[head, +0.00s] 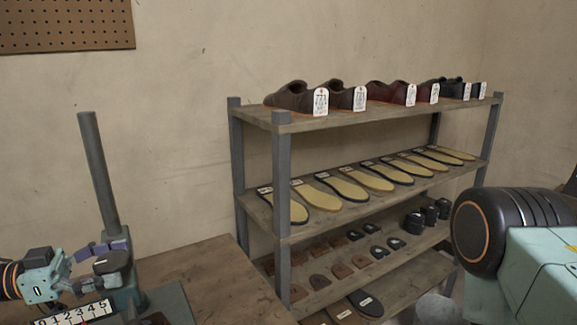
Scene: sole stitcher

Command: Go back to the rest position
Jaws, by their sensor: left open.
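My left gripper (92,266) comes in at the lower left of the head view, with a teal body and purple-grey fingers. It is open, and I see nothing held in it. Its fingers are beside a dark part at the foot of a grey upright post (97,170); I cannot tell whether they touch it. My right gripper is not in view; only a teal and black part of my right arm shows at the right edge.
A wooden shelf rack (283,180) stands against the wall, with tagged dark shoes (290,97) on top, tan soles (343,188) below and heel pieces (320,281) lower down. A numbered strip (75,314) lies under the left gripper.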

